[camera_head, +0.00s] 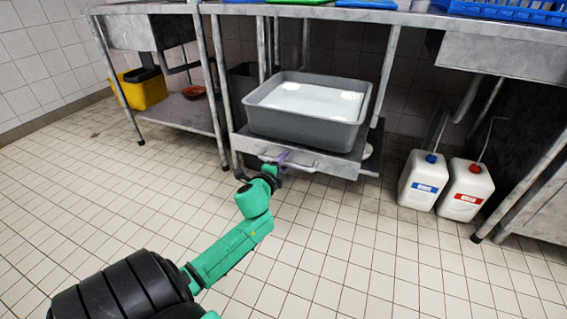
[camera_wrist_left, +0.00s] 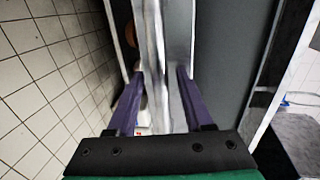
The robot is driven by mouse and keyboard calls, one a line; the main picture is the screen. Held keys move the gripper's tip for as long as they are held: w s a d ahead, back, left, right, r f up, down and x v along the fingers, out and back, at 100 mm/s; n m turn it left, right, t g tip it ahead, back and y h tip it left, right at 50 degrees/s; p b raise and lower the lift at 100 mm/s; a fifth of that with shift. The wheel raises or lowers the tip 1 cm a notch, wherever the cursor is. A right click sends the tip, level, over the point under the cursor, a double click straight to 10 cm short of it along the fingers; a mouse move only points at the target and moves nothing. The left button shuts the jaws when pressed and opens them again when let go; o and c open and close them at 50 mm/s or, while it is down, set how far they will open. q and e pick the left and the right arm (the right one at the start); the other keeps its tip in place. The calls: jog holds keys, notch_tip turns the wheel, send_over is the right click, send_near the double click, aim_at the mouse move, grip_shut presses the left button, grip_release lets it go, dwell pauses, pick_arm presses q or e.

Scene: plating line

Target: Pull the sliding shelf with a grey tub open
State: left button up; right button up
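The grey tub (camera_head: 272,123) holds pale liquid and stands on the metal sliding shelf (camera_head: 345,168) under the steel counter, in the head view. A bar handle (camera_head: 318,163) runs along the shelf's front edge. My left gripper (camera_head: 284,158) is at the left part of this handle. In the left wrist view, its two purple fingers (camera_wrist_left: 159,75) stand apart on either side of the bright metal handle bar (camera_wrist_left: 153,50), with some space visible beside it. Whether either finger touches the bar is unclear. My right gripper is not in view.
Two white canisters, one with a blue cap (camera_head: 424,180) and one with a red cap (camera_head: 467,190), stand on the floor to the right. A yellow bin (camera_head: 143,90) is at the left beside a lower shelf (camera_head: 185,113). The tiled floor before the shelf is clear.

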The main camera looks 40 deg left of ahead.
pick_arm(q)
jog(key=p+v, duration=0.3)
jog(key=v, duration=1.1)
jog(key=shift+s+d+p, duration=0.15)
jog(key=shift+s+p, duration=0.1)
jog(key=shift+p, duration=0.05)
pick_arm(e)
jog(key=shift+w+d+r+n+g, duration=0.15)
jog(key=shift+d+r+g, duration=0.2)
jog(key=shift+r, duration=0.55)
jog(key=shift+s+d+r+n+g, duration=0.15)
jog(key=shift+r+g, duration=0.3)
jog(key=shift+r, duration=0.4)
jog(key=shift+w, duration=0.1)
